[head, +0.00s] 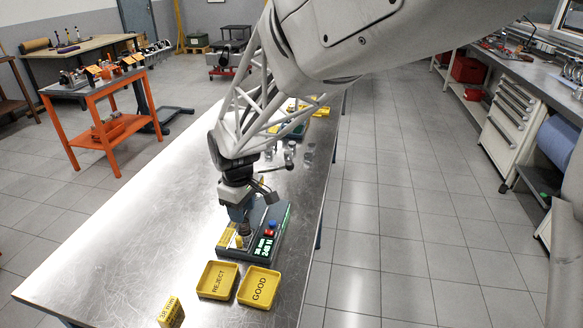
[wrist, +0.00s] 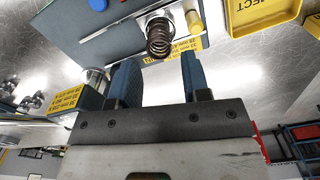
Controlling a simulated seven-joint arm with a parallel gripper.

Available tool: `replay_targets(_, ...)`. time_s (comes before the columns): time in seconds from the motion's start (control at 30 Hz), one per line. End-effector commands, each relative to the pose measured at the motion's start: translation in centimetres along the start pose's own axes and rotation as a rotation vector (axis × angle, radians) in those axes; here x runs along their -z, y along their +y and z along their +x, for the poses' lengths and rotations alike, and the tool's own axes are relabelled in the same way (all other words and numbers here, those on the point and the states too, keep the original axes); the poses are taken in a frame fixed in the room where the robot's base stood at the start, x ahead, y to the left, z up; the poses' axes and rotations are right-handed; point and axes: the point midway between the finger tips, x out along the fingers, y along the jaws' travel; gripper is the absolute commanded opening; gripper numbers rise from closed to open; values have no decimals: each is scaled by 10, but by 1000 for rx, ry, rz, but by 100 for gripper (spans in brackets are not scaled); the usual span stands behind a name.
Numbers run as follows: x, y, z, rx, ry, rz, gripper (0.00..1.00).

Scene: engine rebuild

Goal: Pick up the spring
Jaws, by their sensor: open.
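The spring (wrist: 159,40) is a dark metal coil in the wrist view, on the blue-grey tester base beside a yellow knob-like part. My gripper (wrist: 158,66) has two blue fingers spread apart with nothing between them. The spring shows just beyond the fingertips, roughly centred between them, and I see no contact. In the head view my gripper (head: 239,212) points down over the left part of the tester (head: 262,250), which has a lit green display, a red button and a blue one.
A yellow REJECT tray (head: 217,293) and a yellow GOOD tray (head: 258,300) sit in front of the tester, both looking empty. A yellow label block (head: 171,313) stands near the front edge. More metal parts lie behind my gripper. The table's left side is clear.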

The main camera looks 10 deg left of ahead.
Motion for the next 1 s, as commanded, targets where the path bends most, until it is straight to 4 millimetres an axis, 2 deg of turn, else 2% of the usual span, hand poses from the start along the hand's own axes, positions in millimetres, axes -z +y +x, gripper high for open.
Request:
replay_targets(0.17,0,0,8,1,-1,0,43)
replay_targets(0.6,0,1,50,-1,1,0,43)
replay_targets(1.0,0,1,52,-1,1,0,43)
